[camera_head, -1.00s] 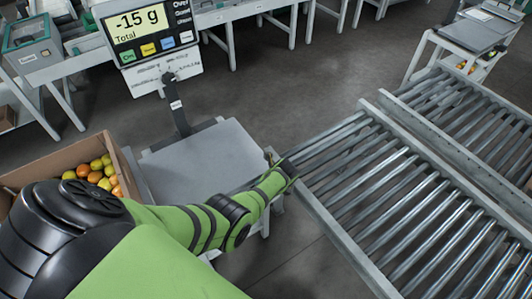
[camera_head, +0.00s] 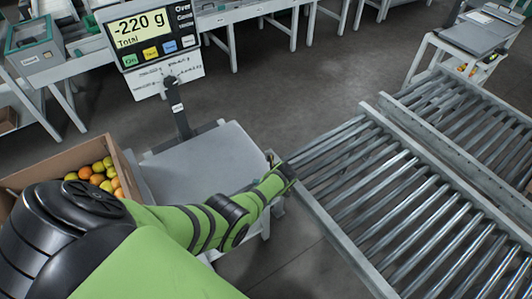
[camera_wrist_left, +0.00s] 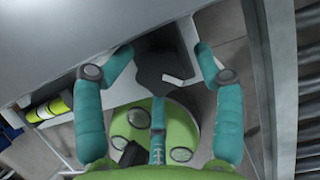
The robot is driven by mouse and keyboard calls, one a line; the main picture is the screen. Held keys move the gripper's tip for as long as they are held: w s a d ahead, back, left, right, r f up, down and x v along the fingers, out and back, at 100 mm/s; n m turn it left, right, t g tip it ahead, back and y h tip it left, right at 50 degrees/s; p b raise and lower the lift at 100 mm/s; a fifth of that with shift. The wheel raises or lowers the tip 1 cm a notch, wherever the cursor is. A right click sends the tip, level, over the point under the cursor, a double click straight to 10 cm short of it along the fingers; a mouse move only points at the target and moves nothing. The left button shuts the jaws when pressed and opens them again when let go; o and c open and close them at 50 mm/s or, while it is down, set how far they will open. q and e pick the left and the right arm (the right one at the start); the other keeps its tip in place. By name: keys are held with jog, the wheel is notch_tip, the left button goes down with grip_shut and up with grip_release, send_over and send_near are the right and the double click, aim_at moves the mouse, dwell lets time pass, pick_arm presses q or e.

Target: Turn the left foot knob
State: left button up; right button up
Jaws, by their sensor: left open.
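The scale has a grey weighing plate (camera_head: 205,160) and a display (camera_head: 145,35) on a post, which reads -220 g. My left gripper (camera_head: 282,172) is at the plate's right edge, low beside the roller conveyor. In the left wrist view the gripper (camera_wrist_left: 163,52) has its teal fingers spread, one each side of a dark knob-like part (camera_wrist_left: 160,58) with a small white label. This part sits below the plate's edge and looks like a foot knob. I cannot tell whether the fingers touch it. The head view hides the knob. My right gripper is out of view.
A roller conveyor (camera_head: 372,180) stands close to the right of the gripper. In the left wrist view, a yellow roll (camera_wrist_left: 58,107) lies on a lower shelf. Open floor lies behind the scale.

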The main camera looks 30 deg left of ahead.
pick_arm(q)
jog(key=shift+s, duration=0.1)
jog(key=shift+d, duration=0.15)
jog(key=v, duration=0.8)
dwell(0.4)
dwell(0.5)
